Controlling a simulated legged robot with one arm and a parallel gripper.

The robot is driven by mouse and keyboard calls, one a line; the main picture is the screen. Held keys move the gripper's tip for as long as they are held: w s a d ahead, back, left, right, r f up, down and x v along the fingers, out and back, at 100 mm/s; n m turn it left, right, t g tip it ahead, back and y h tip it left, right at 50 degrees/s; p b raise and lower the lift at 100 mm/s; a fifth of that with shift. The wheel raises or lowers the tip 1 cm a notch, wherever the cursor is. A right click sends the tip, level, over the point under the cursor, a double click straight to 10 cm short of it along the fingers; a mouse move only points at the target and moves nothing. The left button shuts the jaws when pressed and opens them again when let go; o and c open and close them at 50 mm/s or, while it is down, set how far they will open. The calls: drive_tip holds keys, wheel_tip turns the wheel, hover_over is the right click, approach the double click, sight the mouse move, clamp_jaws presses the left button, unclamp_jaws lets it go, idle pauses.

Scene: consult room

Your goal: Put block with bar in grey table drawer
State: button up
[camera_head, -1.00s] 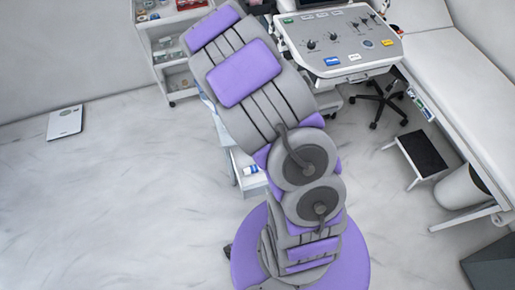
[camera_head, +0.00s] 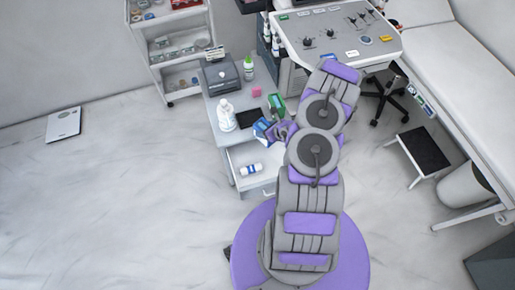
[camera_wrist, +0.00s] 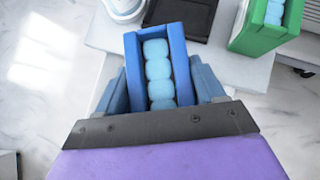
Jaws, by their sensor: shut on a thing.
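My gripper (camera_head: 272,130) is shut on a blue block with a bumpy light-blue bar (camera_wrist: 134,62). In the wrist view, its blue fingers (camera_wrist: 158,88) press on both sides of the block. In the head view, the held block (camera_head: 261,127) is at the front of the grey table (camera_head: 214,106), above or near the open drawer (camera_head: 243,156); the exact height is unclear. The drawer holds a white and blue bottle or tube (camera_head: 250,169). My arm hides the drawer's right part. A green block with a similar bar (camera_wrist: 265,22) is on the tabletop.
A control console (camera_head: 340,45) stands behind.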

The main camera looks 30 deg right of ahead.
drive_tip(key=shift+m, duration=0.3)
drive_tip(key=shift+s+d+f+b, duration=0.55)
drive_tip(key=shift+s+f, duration=0.6)
drive_tip(key=shift+f, duration=1.9)
drive_tip(key=shift+s+d+f+b, duration=0.55)
drive_tip(key=shift+s+f, duration=0.6)
drive_tip(key=shift+f, duration=1.95)
drive_tip(key=shift+s+d+f+b, duration=0.5)
drive_tip(key=shift+s+f, duration=0.65)
drive_tip(key=shift+f, duration=1.9)
drive_tip(key=o, duration=1.1)
drive_tip(key=shift+d, duration=0.1)
drive_tip(key=o, duration=0.4)
drive_tip(key=shift+a, duration=0.2)
drive_tip(key=shift+r, duration=0.1)
